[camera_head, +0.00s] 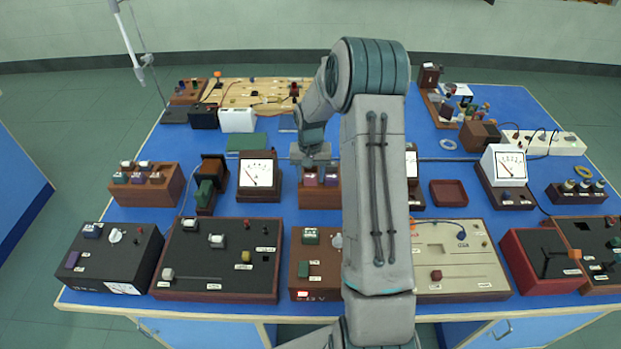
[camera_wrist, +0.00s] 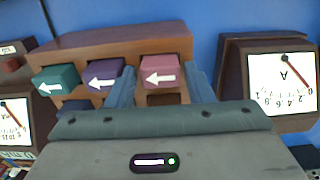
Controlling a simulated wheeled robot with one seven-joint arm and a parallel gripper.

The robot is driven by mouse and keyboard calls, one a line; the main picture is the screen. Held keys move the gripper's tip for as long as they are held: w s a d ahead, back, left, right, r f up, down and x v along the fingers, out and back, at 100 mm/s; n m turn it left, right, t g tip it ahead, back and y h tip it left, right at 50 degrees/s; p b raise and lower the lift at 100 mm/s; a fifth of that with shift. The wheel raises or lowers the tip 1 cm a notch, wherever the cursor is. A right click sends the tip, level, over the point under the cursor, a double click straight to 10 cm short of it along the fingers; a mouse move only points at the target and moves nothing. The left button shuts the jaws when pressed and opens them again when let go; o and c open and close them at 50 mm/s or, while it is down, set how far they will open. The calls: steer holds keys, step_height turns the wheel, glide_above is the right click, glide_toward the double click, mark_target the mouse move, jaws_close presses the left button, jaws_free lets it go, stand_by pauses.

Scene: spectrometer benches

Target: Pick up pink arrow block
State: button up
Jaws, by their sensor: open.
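The pink arrow block (camera_wrist: 160,71) has a white arrow on its face and sits in the brown wooden holder (camera_wrist: 75,48) in the wrist view. My gripper (camera_wrist: 160,78) is open, with one finger on each side of the pink block. The left finger lies between it and the purple arrow block (camera_wrist: 102,73). I cannot tell whether the fingers touch the block. In the head view, the holder (camera_head: 320,202) stands below my gripper (camera_head: 311,157), its right side hidden behind my arm.
A teal arrow block (camera_wrist: 56,79) sits at the holder's left in the wrist view. An ammeter (camera_wrist: 284,82) stands close on the right, and another meter (camera_wrist: 15,115) on the left. Instrument boxes crowd the blue bench (camera_head: 232,205) in the head view.

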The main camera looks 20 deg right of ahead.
mark_target(312, 175)
steer(key=shift+f, duration=0.2)
steer(key=c, duration=0.8)
steer(key=shift+o, duration=0.2)
steer(key=shift+r, duration=0.45)
steer(key=r, duration=0.1)
steer(key=r+b, duration=0.1)
steer(key=r, duration=0.1)
steer(key=shift+w+d+r+b, duration=0.25)
steer(key=shift+d+b, duration=0.05)
steer(key=shift+b, duration=0.1)
steer(key=w+d+r+p, duration=0.1)
steer(key=w+d+r, duration=0.5)
steer(key=d+r, duration=0.2)
steer(key=shift+w+d+r, duration=0.2)
steer(key=shift+d+r, duration=0.15)
steer(key=shift+r, duration=0.5)
